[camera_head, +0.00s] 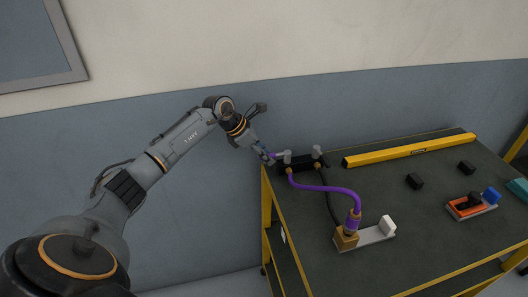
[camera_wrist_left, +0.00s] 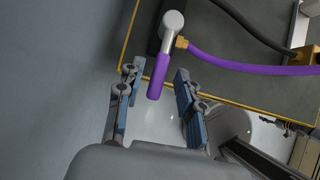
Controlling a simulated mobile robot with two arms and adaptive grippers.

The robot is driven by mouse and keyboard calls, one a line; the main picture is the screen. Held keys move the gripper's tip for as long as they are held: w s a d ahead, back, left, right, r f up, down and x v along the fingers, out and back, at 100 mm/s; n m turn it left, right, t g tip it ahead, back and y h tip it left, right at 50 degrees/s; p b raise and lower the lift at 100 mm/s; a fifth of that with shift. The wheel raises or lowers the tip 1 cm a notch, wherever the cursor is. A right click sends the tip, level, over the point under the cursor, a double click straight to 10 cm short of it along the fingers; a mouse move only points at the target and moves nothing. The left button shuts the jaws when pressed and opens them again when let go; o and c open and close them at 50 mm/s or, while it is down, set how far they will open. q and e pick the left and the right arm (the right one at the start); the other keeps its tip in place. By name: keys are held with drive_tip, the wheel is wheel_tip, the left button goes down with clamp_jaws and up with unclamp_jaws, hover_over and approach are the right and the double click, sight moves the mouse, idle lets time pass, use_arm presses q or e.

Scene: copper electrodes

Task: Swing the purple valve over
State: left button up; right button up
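The purple valve has a grey metal hub (camera_wrist_left: 173,22) and a purple-sleeved lever (camera_wrist_left: 158,78). In the head view its grey hub (camera_head: 286,157) sits on a black block (camera_head: 297,166) at the table's back left corner. In the left wrist view the lever points toward my gripper, past the yellow table edge. My left gripper (camera_wrist_left: 159,68) is open, with blue-padded fingers on both sides of the lever and a gap on each side. In the head view the left gripper (camera_head: 264,155) is at the lever, partly covering it. My right gripper is not in view.
A second grey lever (camera_head: 316,152) stands to the right.

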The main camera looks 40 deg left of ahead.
use_arm(q)
drive_tip(key=shift+r+p, duration=1.55)
drive_tip(key=shift+r, duration=1.4)
drive_tip(key=v, duration=1.2)
